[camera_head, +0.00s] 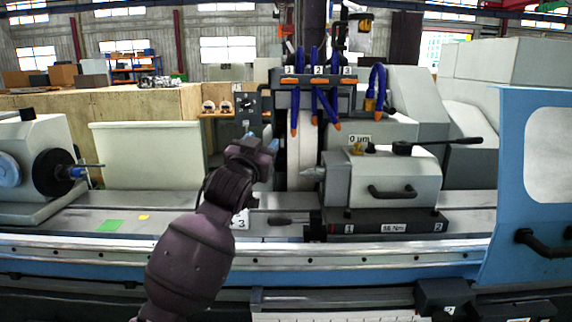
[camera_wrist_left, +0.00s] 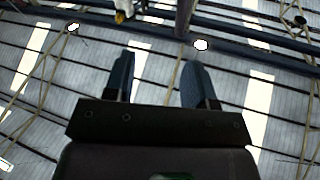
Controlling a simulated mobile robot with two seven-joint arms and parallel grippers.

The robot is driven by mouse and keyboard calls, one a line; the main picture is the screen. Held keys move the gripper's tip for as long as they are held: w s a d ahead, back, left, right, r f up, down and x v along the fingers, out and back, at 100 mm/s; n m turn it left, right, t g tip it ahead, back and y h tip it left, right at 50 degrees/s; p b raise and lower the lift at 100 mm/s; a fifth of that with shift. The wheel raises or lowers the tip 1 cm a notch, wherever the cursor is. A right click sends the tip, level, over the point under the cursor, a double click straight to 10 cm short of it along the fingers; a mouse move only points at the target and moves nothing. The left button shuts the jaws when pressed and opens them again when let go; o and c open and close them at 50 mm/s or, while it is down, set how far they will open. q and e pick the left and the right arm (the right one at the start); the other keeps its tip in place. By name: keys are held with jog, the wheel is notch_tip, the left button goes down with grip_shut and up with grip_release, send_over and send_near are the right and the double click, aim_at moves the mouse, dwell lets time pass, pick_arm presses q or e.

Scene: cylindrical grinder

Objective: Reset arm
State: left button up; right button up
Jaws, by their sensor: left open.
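My left arm (camera_head: 190,255) rises from the bottom of the head view, in front of the grinder. Its gripper (camera_head: 269,143) is raised in front of the machine, left of the grinding wheel (camera_head: 300,160). In the left wrist view the two dark blue fingers (camera_wrist_left: 158,80) stand apart with nothing between them. Behind them is only the hall roof, so the gripper points upward. My right gripper is in neither view.
The tailstock (camera_head: 380,185) with its black lever stands right of my arm. The workhead (camera_head: 40,165) is at the far left. Blue coolant hoses (camera_head: 318,80) hang above the wheel. A blue door (camera_head: 530,190) borders the right side. The table between workhead and arm is mostly clear.

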pick_arm(q)
jog(key=s+a+f+n+g+y, duration=0.1)
jog(key=s+a+f, duration=0.35)
jog(key=f, duration=0.45)
jog(key=s+a+f+y, duration=0.1)
jog(key=s+a+f, duration=0.35)
jog(key=f, duration=0.45)
jog(key=s+a+f+n+g+y, duration=0.1)
jog(key=s+a+f, duration=0.35)
jog(key=f, duration=0.45)
jog(key=s+a+f+n+g+y, duration=0.1)
jog(key=s+a+f+g, duration=0.2)
jog(key=s+f, duration=0.8)
jog(key=s+a+f+n+g+y, duration=0.1)
jog(key=s+a+f, duration=0.4)
jog(key=s+f, duration=0.7)
jog(key=s+g+y, duration=0.1)
jog(key=s+g, duration=0.1)
jog(key=s, duration=0.3)
jog(key=shift+a+n, duration=0.3)
jog(key=shift+n, duration=0.1)
